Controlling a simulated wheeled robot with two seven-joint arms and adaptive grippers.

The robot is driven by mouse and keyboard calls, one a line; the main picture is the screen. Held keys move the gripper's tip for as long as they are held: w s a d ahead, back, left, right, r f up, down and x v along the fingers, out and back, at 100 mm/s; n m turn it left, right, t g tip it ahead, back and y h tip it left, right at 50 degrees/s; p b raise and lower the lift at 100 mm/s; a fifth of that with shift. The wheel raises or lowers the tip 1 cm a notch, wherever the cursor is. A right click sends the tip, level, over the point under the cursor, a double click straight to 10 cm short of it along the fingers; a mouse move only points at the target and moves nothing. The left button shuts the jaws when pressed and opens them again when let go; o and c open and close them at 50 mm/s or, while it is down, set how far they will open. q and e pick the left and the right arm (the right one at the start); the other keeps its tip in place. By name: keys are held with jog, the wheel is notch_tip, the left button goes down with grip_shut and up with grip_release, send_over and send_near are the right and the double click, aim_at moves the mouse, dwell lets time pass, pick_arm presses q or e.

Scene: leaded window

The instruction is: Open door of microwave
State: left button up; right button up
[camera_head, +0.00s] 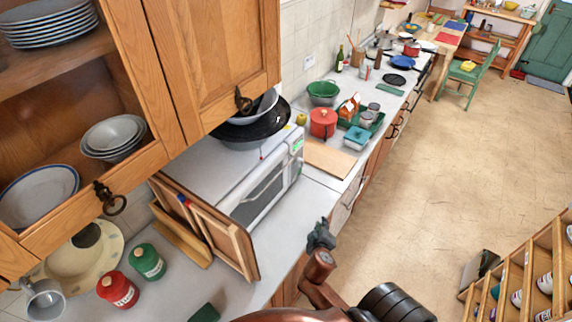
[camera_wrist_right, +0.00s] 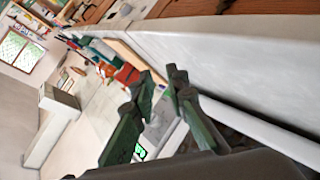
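The white microwave (camera_head: 225,155) stands on the counter under the wooden wall cupboard. Its front faces the lower right, and its door (camera_head: 262,197) looks shut, with a long handle across it. A lit green display shows at the front's far end, and also in the right wrist view (camera_wrist_right: 140,151). A dark pan and bowls (camera_head: 255,122) sit on top. My right gripper (camera_head: 320,232) is in front of the microwave, beyond the counter edge and apart from the door. In the wrist view its fingers (camera_wrist_right: 162,78) are parted with nothing between them.
A wooden tray or rack (camera_head: 225,238) stands beside the microwave's near side. Red (camera_head: 118,290) and green (camera_head: 148,262) canisters stand nearer. A cutting board (camera_head: 328,158) and red pot (camera_head: 322,122) lie beyond.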

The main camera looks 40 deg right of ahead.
jog(key=w+r+n+t+h+p, duration=0.1)
jog(key=w+r+n+t+h, duration=0.2)
jog(key=w+r, duration=0.55)
jog(key=n+t+y+p, duration=0.1)
jog(key=n+t+y, duration=0.1)
jog(key=n+t, duration=0.4)
send_near(286, 166)
jog(key=x, duration=0.3)
jog(key=shift+n, duration=0.3)
jog(key=p+x, duration=0.1)
jog(key=x, duration=0.2)
jog(key=p+x, duration=0.1)
jog(key=x, duration=0.3)
jog(key=shift+w+d+f+p, duration=0.1)
jog(key=shift+w+f+p, duration=0.1)
jog(key=shift+p, duration=0.15)
grip_shut()
jog(key=shift+s+f, duration=0.1)
